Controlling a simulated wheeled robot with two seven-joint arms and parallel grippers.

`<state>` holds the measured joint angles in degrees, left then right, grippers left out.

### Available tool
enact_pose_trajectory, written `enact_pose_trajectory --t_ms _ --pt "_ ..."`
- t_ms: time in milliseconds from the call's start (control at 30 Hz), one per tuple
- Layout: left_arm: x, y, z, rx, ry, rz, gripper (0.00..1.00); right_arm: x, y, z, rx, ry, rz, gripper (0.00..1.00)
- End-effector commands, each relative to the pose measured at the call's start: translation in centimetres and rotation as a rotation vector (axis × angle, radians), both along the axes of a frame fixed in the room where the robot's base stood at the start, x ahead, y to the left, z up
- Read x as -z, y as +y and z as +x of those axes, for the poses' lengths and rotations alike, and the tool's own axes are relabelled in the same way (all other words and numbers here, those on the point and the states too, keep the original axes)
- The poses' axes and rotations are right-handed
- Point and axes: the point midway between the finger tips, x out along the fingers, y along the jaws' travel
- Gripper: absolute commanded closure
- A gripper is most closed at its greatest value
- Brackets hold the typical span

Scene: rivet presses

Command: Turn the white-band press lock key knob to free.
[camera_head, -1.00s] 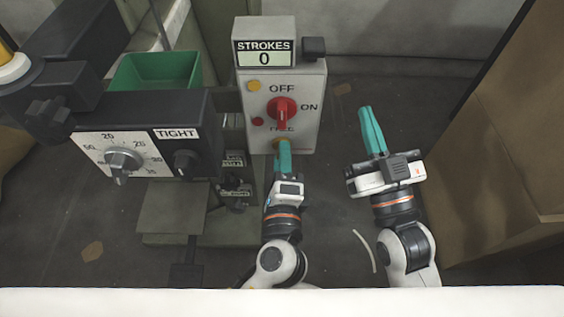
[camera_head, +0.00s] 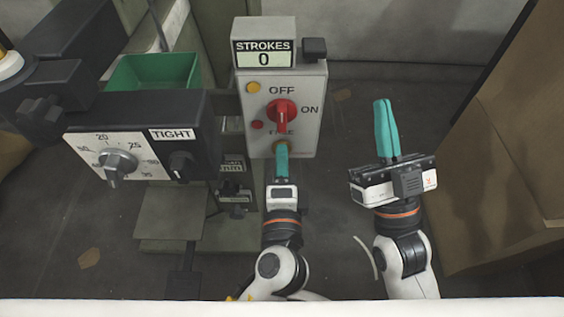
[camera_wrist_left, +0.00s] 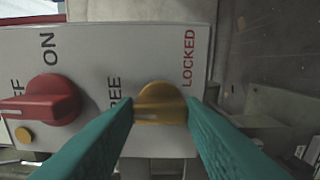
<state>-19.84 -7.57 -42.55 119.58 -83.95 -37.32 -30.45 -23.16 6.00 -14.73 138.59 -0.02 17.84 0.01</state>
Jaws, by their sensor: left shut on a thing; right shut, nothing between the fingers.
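The brass-yellow lock key knob (camera_wrist_left: 160,102) sits on the grey control box (camera_head: 308,105), below the red OFF/ON knob (camera_head: 282,115). In the left wrist view, FREE is printed left of the key knob and LOCKED at its upper right. A pale mark on the knob points left, toward FREE. My left gripper (camera_head: 281,150) is shut on the knob, with a teal finger on each side of it. The fingers hide part of the knob in the head view. My right gripper (camera_head: 386,108) is shut and empty, to the right of the box.
A STROKES counter (camera_head: 263,58) reading 0 tops the box. At the left is a black housing with a dial (camera_head: 118,162), a TIGHT label and a black knob (camera_head: 183,166). A green bin (camera_head: 153,71) stands behind it. A large brown carton (camera_head: 505,180) is at the right.

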Motion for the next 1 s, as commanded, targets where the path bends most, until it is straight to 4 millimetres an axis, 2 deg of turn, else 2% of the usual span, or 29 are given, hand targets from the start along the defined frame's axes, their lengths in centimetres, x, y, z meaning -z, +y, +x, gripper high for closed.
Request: enact_pose_trajectory --t_ms 33,133,400,533,667,1000 --pt "0.2 0.0 -0.1 0.000 0.006 -0.003 0.59 0.0 0.0 0.0 0.000 0.000 0.000 1.00" --pt "0.2 0.0 -0.1 0.000 0.005 -0.002 0.42 0.0 0.0 0.0 0.000 0.001 0.000 1.00" --pt "0.1 0.0 0.0 0.000 0.002 0.000 0.42 0.0 0.0 0.0 0.001 0.001 -0.001 1.00" --pt "0.1 0.0 -0.8 0.000 0.003 0.001 0.42 0.0 0.0 0.0 0.001 0.002 -0.001 1.00" --pt "0.2 0.0 -3.0 0.002 0.005 0.002 0.42 0.0 0.0 0.1 0.001 0.007 -0.002 1.00" --pt "0.1 0.0 -9.9 0.003 0.005 0.001 0.42 0.2 0.0 0.3 0.001 0.026 -0.007 1.00"
